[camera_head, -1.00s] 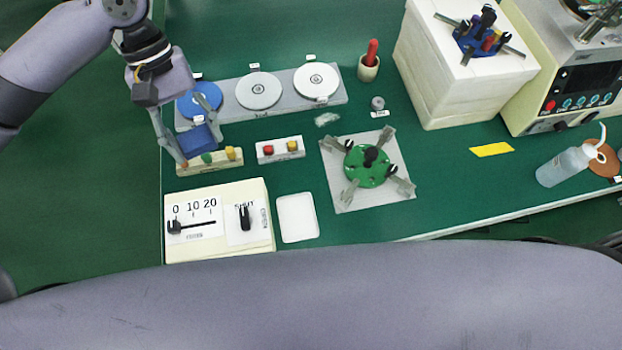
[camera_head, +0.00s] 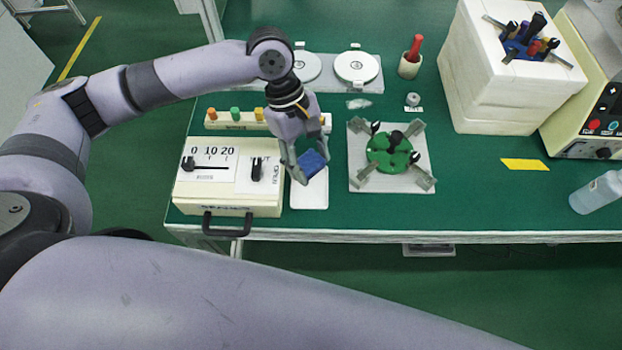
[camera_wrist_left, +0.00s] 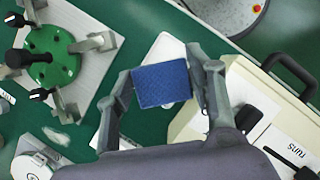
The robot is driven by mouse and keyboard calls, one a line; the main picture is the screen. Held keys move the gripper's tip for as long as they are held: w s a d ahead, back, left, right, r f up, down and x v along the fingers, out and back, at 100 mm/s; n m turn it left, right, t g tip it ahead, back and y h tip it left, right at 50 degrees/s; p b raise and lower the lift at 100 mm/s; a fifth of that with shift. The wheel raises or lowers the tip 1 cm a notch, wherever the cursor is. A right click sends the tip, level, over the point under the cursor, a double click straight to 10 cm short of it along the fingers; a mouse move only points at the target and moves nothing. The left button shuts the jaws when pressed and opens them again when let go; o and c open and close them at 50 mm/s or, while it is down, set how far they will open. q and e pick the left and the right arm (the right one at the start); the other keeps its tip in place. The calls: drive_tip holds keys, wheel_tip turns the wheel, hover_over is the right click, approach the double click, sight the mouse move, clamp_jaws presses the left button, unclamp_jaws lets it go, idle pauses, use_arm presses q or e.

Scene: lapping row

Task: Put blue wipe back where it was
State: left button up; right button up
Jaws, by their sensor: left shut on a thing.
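The blue wipe (camera_head: 311,163) is a small blue block-like pad. My left gripper (camera_head: 307,170) is shut on it and holds it over the small white tray (camera_head: 310,199) in the head view. In the left wrist view the wipe (camera_wrist_left: 162,85) sits between the two fingers of my left gripper (camera_wrist_left: 165,90), with part of the white tray (camera_wrist_left: 165,50) showing behind it. The height of the wipe above the tray is hard to tell. My right gripper is not in view.
A cream control box (camera_head: 228,205) with a black handle stands left of the tray. A green round fixture (camera_head: 392,152) on a grey plate (camera_head: 418,172) is to its right. Behind are a button strip (camera_head: 223,125), white discs (camera_head: 356,66) and a red-handled tool cup (camera_head: 410,62).

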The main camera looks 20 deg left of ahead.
sight(315, 192)
use_arm(q)
wheel_tip(315, 192, down, 4)
drive_tip(key=shift+r, duration=0.1)
wheel_tip(315, 192, down, 4)
drive_tip(key=shift+r, duration=0.1)
drive_tip(key=shift+f, duration=0.35)
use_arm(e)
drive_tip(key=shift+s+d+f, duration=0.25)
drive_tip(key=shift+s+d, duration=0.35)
use_arm(q)
drive_tip(key=shift+f, duration=0.1)
drive_tip(key=o, duration=0.8)
drive_tip(key=shift+c, duration=0.2)
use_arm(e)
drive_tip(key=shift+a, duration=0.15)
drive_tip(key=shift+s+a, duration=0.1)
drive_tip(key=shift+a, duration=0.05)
